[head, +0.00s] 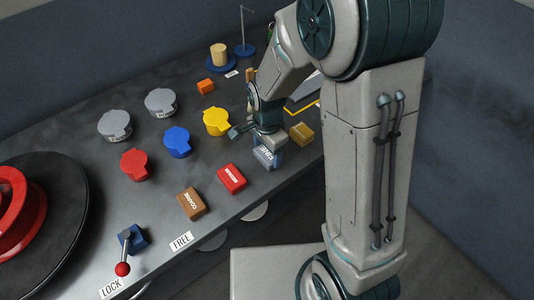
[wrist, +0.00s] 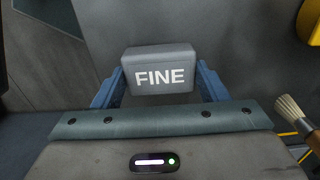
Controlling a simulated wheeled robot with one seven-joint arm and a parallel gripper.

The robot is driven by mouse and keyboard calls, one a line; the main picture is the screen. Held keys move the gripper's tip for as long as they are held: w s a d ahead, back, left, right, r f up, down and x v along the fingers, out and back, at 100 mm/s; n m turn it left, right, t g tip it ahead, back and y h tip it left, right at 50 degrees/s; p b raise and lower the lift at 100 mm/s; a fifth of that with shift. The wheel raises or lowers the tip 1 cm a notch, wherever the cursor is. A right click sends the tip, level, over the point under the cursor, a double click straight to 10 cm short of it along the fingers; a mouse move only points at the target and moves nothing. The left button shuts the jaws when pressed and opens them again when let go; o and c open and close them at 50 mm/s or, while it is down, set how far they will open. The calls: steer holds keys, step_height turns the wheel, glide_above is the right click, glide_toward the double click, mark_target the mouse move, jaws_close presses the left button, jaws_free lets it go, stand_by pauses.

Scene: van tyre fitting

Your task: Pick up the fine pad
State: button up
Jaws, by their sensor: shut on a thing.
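The fine pad is a grey block with "FINE" in white; it shows in the wrist view (wrist: 160,68) between the two blue fingers of my gripper (wrist: 160,90). In the head view the fine pad (head: 264,156) is at the front edge of the dark bench, right of the red pad, partly hidden by my gripper (head: 268,150). My gripper is shut on the fine pad, one finger at each side. I cannot tell whether the pad touches the bench.
A red pad (head: 232,178) and a brown pad marked COARSE (head: 191,203) lie to the left along the front edge. A yellow-brown block (head: 301,134) is close on the right. Yellow (head: 217,122), blue (head: 177,142) and red (head: 135,164) lidded pots stand behind. A brush (wrist: 292,112) lies near my gripper.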

mark_target(268, 153)
steer(key=shift+r, duration=0.15)
steer(key=shift+r, duration=0.25)
step_height(268, 153, up, 4)
steer(key=shift+d+f, duration=0.1)
steer(key=shift+f, duration=0.05)
steer(key=s+d+r, duration=0.2)
steer(key=d+r, duration=0.4)
steer(key=d, duration=0.5)
steer(key=shift+s+r+b, duration=0.25)
steer(key=shift+r+b, duration=0.05)
steer(key=shift+b, duration=0.15)
steer(key=shift+d, duration=0.1)
